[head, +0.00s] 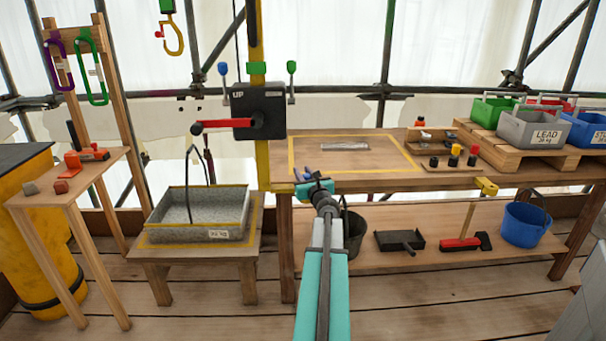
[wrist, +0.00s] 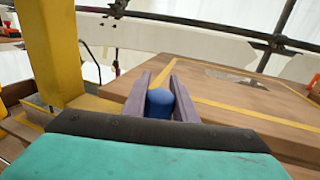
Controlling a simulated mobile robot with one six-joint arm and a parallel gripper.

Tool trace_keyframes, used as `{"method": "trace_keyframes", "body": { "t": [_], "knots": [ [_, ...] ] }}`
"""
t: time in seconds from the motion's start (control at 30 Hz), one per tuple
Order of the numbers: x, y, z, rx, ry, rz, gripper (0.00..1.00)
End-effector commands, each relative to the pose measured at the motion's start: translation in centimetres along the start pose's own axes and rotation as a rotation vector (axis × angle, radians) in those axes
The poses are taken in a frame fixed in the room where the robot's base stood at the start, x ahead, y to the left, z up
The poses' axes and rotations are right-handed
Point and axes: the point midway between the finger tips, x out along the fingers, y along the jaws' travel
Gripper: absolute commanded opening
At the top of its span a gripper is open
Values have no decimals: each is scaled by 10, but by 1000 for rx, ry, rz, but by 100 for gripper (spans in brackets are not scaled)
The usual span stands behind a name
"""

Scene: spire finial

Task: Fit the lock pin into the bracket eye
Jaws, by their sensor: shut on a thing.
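My gripper (head: 314,181) is in front of the workbench's left front corner in the head view. In the wrist view its two grey-purple fingers (wrist: 160,96) are shut on a blue round-ended piece (wrist: 160,104), which looks like the lock pin. Only its blue end shows; the rest is hidden by the fingers and gripper body. A blue-topped pin-like piece (head: 222,70) and a green-topped one (head: 291,68) stand either side of the winch box (head: 258,111). I cannot make out the bracket eye for certain.
The yellow post (head: 263,160) stands close left of my gripper. The workbench (head: 400,180) bears a flat grey piece (head: 345,146) inside a yellow outline. A yellow hook (head: 174,40) hangs above.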

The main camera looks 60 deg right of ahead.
Motion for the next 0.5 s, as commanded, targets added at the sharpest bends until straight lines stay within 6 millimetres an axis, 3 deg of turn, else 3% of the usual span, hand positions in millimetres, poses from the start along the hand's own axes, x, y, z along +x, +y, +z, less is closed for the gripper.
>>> {"method": "trace_keyframes", "body": {
  "t": [0.07,0.1,0.2,0.5],
  "knots": [
    [0,0,-2,0,0,0,0],
    [0,0,-1,0,0,0,32],
    [0,0,-1,0,0,0,47],
    [0,0,-1,0,0,0,47]
  ]
}}
